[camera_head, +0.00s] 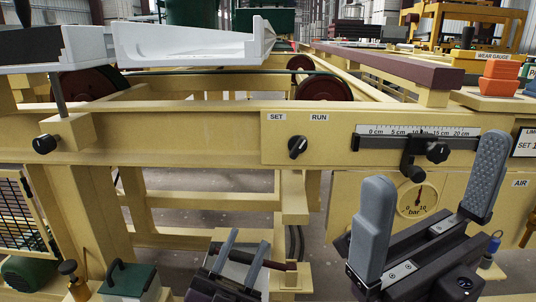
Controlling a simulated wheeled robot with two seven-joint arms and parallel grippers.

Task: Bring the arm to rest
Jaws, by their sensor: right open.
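My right gripper (434,160) is large and near at the lower right. Its two grey padded fingers stand wide apart with nothing between them, in front of the machine's front beam (200,140). My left gripper (251,240) is lower and further left, near the bottom edge. Its two thin grey fingers show a gap. A dark maroon rod (284,266) lies beside or behind them; I cannot tell whether they touch it. Both arms are mostly out of view.
The beam carries a SET/RUN knob (298,147), a ruler scale (415,131) with a clamp, and a pressure gauge (419,198). A white trough (180,45) lies on top. Orange blocks (502,69) stand at right. A green box (129,279) sits at lower left.

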